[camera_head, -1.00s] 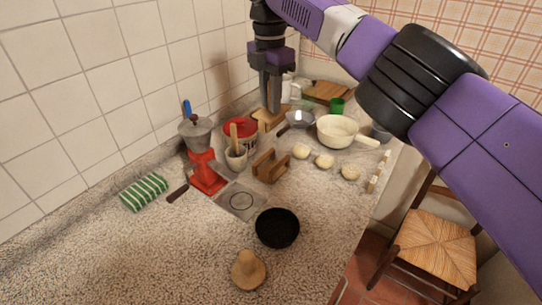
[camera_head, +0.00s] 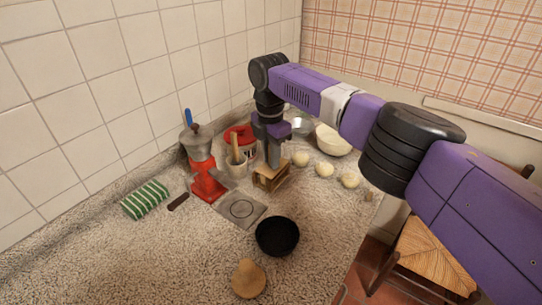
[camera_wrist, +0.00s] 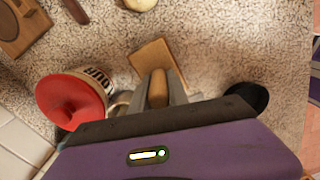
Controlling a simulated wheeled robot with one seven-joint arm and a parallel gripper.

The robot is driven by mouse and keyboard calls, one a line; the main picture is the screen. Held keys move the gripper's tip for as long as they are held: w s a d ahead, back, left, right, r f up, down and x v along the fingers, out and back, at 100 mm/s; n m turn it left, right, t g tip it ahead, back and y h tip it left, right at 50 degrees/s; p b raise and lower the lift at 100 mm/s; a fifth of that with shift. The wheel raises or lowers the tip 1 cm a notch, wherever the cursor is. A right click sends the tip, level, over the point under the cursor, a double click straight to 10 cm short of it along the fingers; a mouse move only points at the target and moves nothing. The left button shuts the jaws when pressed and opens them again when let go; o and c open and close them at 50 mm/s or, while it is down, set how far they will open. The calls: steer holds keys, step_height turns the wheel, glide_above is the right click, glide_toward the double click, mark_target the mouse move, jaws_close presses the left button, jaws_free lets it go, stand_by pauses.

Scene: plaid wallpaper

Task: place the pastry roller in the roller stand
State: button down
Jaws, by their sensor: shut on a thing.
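The wooden roller stand (camera_head: 264,182) is on the counter, right of the utensil crock in the head view. My gripper (camera_head: 273,160) points down right over it, its fingertips at the stand's upper part. In the wrist view, my gripper (camera_wrist: 160,88) is shut on a brown, rounded wooden piece (camera_wrist: 158,88), which looks like the pastry roller. Most of it is hidden by the fingers and wrist. A flat wooden panel (camera_wrist: 150,58) shows just beyond the fingers, seemingly part of the stand. Whether the roller touches or rests in the stand cannot be told.
A red-lidded jar (camera_wrist: 72,100) is close on the left in the wrist view. The utensil crock (camera_head: 238,168) and red coffee grinder (camera_head: 205,175) stand left of the stand. Dough balls (camera_head: 325,169) lie to its right. A black bowl (camera_head: 277,236) is in front.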

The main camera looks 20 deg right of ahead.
steer(key=shift+f, duration=0.2)
steer(key=c, duration=1.3)
jaws_free()
steer(key=shift+o, duration=0.2)
steer(key=shift+r, duration=0.1)
step_height(320, 180, up, 12)
steer(key=shift+a+r+b, duration=0.1)
steer(key=shift+b, duration=0.55)
